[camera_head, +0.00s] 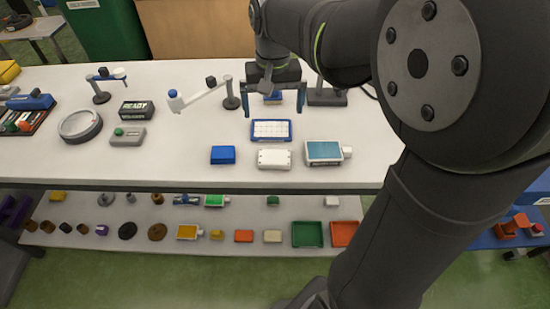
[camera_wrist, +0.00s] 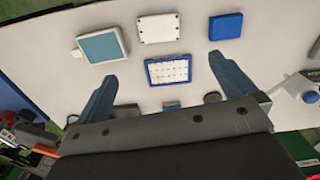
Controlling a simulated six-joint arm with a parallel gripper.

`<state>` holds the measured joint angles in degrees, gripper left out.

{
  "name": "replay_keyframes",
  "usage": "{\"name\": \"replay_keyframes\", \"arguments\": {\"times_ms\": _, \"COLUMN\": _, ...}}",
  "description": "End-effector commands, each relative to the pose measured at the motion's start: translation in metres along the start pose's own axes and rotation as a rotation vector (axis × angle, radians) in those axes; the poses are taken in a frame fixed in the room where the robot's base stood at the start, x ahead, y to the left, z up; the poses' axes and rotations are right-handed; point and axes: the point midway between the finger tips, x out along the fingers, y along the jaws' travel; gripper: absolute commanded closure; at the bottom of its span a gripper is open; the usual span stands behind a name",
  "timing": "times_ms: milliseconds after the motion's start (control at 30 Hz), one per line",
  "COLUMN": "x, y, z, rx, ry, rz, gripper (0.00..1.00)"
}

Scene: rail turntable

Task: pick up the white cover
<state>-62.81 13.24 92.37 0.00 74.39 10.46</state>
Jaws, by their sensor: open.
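The white cover (camera_head: 274,159) is a flat rounded rectangle with small dark dots at its edges. It lies on the white table near the front edge, and also shows at the top middle of the wrist view (camera_wrist: 158,28). My gripper (camera_head: 274,108) is open and empty above the table, farther back than the cover. Its two blue fingers (camera_wrist: 163,72) stand wide apart in the wrist view. A blue-rimmed tray with white cells (camera_head: 271,130) lies between the gripper and the cover. Nothing hides the cover.
A blue block (camera_head: 223,155) lies left of the cover and a teal-topped box (camera_head: 324,152) lies right of it, with small gaps. A swing arm on a post (camera_head: 231,101) stands left of my gripper. A lower shelf (camera_head: 130,213) holds many small parts.

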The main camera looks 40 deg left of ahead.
Motion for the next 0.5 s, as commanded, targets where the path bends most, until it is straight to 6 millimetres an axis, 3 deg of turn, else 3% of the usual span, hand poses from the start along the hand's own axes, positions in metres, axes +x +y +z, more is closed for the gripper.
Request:
{"name": "replay_keyframes", "arguments": {"times_ms": 267, "x": 0.014, "y": 0.000, "z": 0.001, "rx": 0.159, "ry": -0.002, "rz": 0.001, "gripper": 0.00}}
{"name": "replay_keyframes", "arguments": {"times_ms": 500, "x": 0.062, "y": 0.000, "z": 0.001, "rx": 0.160, "ry": -0.005, "rz": 0.001, "gripper": 0.00}}
